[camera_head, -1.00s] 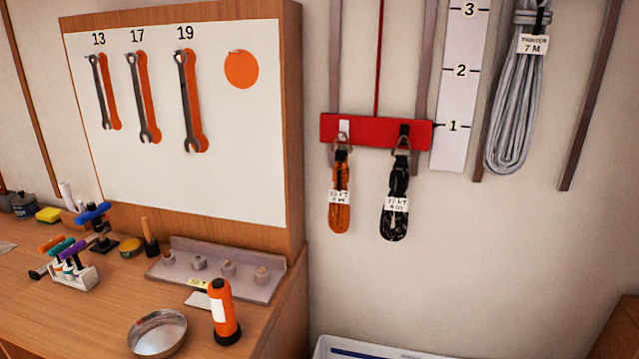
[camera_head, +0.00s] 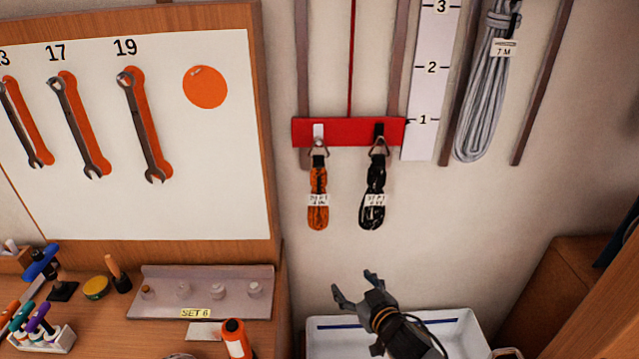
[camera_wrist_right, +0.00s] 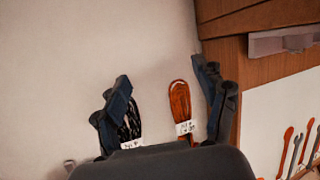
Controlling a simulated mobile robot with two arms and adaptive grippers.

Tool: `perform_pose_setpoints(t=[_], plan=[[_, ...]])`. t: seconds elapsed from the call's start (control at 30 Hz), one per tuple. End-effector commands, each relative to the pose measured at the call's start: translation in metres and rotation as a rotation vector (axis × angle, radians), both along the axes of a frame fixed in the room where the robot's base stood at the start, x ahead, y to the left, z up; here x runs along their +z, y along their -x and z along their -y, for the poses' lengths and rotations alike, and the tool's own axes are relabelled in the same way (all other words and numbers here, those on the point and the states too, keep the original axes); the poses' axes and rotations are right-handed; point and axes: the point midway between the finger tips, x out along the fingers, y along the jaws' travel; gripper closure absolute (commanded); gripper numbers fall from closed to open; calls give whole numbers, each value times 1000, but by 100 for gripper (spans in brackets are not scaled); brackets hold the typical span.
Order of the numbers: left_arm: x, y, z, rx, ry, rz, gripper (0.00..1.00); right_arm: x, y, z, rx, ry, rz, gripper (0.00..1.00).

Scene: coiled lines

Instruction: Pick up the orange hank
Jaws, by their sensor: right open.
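The orange hank (camera_head: 318,212) hangs by a ring from the left hook of a red rail (camera_head: 348,132) on the wall, with a white tag around it. A black hank (camera_head: 373,208) hangs from the hook to its right. My right gripper (camera_head: 357,287) is open and empty, below the two hanks in the head view. In the right wrist view the orange hank (camera_wrist_right: 180,102) shows between my spread fingers (camera_wrist_right: 162,88), and the black hank (camera_wrist_right: 131,124) is partly hidden behind the left finger. My left gripper is not in view.
A grey coil (camera_head: 487,90) hangs at the upper right. A white tray (camera_head: 456,332) lies below my right gripper. A wooden board (camera_head: 225,165) with wrenches and a workbench (camera_head: 110,330) with tools stand at the left.

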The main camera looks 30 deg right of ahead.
Motion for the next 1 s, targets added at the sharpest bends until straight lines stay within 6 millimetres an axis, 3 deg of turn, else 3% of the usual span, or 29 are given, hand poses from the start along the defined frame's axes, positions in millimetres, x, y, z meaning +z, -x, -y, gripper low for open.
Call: perform_pose_setpoints(t=[0.03,0.1,0.2,0.3,0.43,0.7,1.0], plan=[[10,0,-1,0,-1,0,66,45,-10,1,23,-1,85,28],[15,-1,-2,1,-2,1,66,89,-19,-2,56,-9,184,28],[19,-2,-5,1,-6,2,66,131,-24,-6,93,-21,276,28],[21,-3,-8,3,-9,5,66,152,-28,-9,115,-27,321,28],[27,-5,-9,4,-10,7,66,159,-44,-10,120,-28,336,28],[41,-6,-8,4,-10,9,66,158,-96,-11,118,-30,333,28],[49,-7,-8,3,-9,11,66,157,-120,-12,119,-29,330,28]])
